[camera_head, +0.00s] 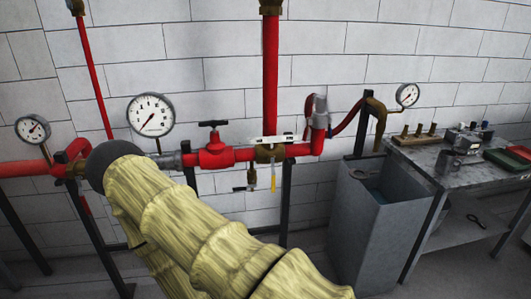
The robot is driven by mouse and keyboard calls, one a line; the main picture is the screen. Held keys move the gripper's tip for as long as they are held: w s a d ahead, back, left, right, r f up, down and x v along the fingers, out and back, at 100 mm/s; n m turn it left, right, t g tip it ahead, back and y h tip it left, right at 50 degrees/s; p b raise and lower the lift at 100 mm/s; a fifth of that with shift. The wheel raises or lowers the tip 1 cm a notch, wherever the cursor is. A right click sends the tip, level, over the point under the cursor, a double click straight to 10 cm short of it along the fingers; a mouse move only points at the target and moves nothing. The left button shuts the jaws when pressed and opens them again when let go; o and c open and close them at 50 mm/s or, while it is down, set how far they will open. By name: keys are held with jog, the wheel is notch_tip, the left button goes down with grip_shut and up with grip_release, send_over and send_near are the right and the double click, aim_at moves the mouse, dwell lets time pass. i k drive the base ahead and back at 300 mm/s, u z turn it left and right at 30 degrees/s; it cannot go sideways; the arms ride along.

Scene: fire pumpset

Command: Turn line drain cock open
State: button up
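Two small fittings hang below the brass body (268,154) on the red line, near the picture's middle. One has a yellow handle (273,178) pointing down. The other is a small brass cock with a dark lever (240,189), which looks roughly level. No readable label shows which is the line drain cock. My gripper is not visible. A large yellow, segmented sleeve with a dark rounded end, apparently my arm, runs from the bottom right to the left part of the line. It hides what lies behind it.
A red valve with a black T-handle (213,124) is left of the brass body. Gauges (150,115) stand along the line. A grey bin (385,215) and a workbench (460,160) with tools are at right. Dark stands (286,205) support the pipe.

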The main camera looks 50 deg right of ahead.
aim_at(241, 188)
jog(key=u, duration=0.1)
jog(key=k, duration=0.55)
jog(key=z, duration=1.25)
jog(key=i, duration=1.2)
jog(key=z, duration=1.05)
jog(key=k, duration=0.6)
jog(key=u, duration=0.25)
jog(key=i, duration=0.5)
jog(key=z, duration=0.05)
